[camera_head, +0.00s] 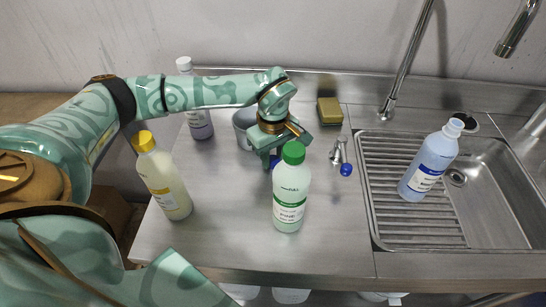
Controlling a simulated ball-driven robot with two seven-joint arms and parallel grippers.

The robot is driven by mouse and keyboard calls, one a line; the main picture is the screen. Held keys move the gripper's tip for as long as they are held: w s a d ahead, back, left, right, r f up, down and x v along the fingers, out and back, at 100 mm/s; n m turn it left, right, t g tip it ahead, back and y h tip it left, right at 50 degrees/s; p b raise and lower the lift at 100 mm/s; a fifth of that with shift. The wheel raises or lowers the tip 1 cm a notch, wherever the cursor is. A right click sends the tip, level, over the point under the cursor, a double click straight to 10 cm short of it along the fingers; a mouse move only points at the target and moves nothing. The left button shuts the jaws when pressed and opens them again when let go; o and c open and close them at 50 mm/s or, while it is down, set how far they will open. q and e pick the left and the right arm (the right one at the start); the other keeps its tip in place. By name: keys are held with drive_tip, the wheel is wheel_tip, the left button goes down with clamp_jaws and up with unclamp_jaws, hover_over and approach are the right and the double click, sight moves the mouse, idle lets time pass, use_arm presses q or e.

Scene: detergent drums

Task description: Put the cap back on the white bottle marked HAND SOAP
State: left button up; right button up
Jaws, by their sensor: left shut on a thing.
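My left gripper (275,154) is shut low over the steel counter, just behind the green-capped bottle (289,200). A small blue piece (274,162) shows at its fingers; it may be a cap, but the bottle hides part of it. I cannot read HAND SOAP on any bottle. The green-capped bottle stands upright, pale with a green label. My right gripper is not in view.
A yellow-capped bottle (162,178) and a lilac bottle (197,115) stand at left. A grey cup (242,128) stands behind my gripper. A sponge (329,111) and a metal fitting with a blue end (341,156) lie nearer the sink (490,215). A tall tap rises behind.

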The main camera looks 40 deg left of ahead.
sight(273, 160)
use_arm(q)
wheel_tip(273, 160, up, 10)
drive_tip(key=p, duration=0.2)
drive_tip(key=shift+p, duration=0.4)
drive_tip(key=shift+f, duration=0.1)
